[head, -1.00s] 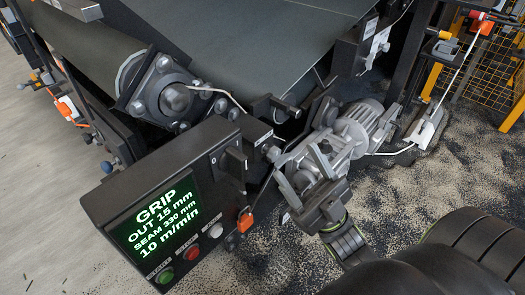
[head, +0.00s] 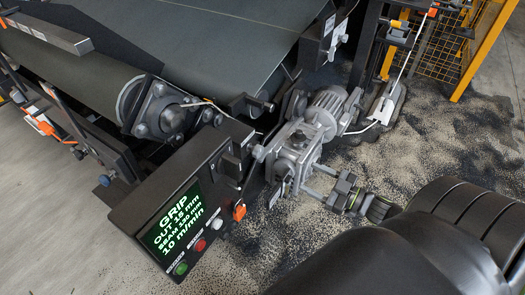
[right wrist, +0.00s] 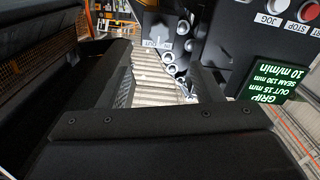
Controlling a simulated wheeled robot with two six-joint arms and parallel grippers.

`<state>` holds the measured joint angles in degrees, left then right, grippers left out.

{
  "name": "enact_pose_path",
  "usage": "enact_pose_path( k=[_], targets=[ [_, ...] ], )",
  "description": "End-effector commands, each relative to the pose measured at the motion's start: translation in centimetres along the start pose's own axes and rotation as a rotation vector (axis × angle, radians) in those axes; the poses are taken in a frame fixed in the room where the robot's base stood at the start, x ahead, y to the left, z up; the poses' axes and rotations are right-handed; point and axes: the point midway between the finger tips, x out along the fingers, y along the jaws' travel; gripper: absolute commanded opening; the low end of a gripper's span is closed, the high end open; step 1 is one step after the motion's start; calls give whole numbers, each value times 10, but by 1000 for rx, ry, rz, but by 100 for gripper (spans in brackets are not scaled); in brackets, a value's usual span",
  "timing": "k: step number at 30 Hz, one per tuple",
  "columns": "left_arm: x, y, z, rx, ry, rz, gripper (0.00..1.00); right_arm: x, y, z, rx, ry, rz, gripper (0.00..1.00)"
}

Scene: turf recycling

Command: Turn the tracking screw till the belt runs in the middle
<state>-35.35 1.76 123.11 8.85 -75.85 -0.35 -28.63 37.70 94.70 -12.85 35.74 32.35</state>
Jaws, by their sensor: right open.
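The dark grey-green belt (head: 225,45) runs over a roller (head: 75,75) at the upper left in the head view. The control box's green-lettered screen (head: 178,220) reads GRIP, OUT 15 mm, SEAM 130 mm, 10 m/min; the screen also shows in the right wrist view (right wrist: 273,85). A small panel marked IN and OUT (right wrist: 165,30) carries a round knob, with several silver round parts below. I cannot tell which part is the tracking screw. My left gripper is out of view.
A bearing block (head: 160,108) with large bolts sits at the roller's end. A yellow-framed mesh guard (head: 450,50) stands at upper right. Dark crumbs cover the floor right of the machine.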

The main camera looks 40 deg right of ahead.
Motion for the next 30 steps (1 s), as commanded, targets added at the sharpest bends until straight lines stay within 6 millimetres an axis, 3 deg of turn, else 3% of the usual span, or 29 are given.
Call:
enact_pose_path(
  k=[5, 24, 30],
  targets=[
    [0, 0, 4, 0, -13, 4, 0, 10, 1, 2, 0, -5, 0, 59],
    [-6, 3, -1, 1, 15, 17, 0, 136, 2, 1, 1, -2, 3, 59],
    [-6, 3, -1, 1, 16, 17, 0, 163, 2, 2, 2, -3, 2, 59]
  ],
)
